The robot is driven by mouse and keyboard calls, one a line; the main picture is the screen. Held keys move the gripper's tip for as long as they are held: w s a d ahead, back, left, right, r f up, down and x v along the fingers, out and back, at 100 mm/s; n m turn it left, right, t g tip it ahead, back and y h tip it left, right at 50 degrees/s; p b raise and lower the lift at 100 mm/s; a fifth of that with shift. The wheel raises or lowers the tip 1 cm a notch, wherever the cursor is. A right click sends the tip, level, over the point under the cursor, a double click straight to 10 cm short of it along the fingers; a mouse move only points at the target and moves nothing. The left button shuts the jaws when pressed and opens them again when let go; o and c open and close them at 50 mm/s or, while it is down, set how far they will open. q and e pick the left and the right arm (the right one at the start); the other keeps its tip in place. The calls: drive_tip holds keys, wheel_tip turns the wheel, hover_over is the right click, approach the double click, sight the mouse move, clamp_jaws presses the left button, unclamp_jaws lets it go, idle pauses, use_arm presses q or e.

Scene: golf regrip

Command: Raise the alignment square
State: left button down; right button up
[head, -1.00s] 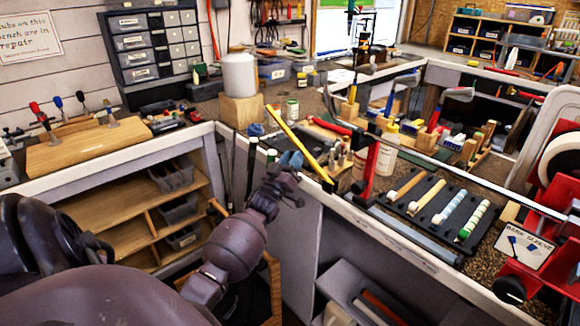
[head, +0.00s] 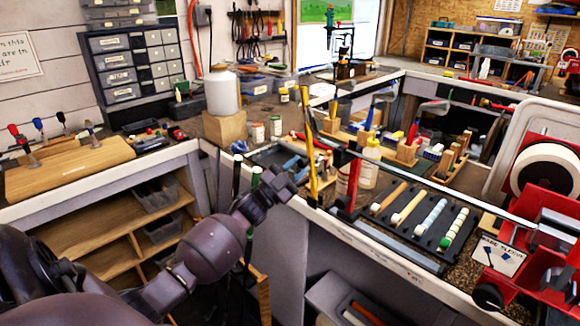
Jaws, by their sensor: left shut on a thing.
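The alignment square (head: 309,140) is a long yellow bar standing nearly upright at the front edge of the bench, left of a red upright post. Its dark foot sits low at the bench edge. My left gripper (head: 299,168) reaches up from the lower left and is shut on the lower part of the bar. The exact contact is small and partly hidden by the fingers. My right gripper is not in view.
The red post (head: 353,185) stands close to the right of the bar. A dark rack (head: 420,215) with several grips lies further right. A white bottle on a wooden block (head: 224,127) stands behind left. Dark club shafts (head: 236,178) stand left of my gripper.

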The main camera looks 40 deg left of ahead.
use_arm(q)
drive_tip(key=shift+s+d+r+m+g+h, duration=0.1)
drive_tip(key=shift+d+m+g+h, duration=0.25)
drive_tip(key=shift+d+m, duration=0.4)
drive_tip(key=shift+d+m+g+h, duration=0.25)
drive_tip(key=shift+d+m+h, duration=0.2)
drive_tip(key=shift+m, duration=0.6)
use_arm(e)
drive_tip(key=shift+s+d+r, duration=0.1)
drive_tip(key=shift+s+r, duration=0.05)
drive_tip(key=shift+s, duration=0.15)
use_arm(q)
drive_tip(key=c, duration=1.1)
unclamp_jaws()
drive_tip(key=shift+o, duration=1.2)
drive_tip(key=v, duration=1)
drive_tip(key=shift+s+a+b, duration=0.25)
drive_tip(key=shift+s+b, duration=0.1)
drive_tip(key=shift+b, duration=0.1)
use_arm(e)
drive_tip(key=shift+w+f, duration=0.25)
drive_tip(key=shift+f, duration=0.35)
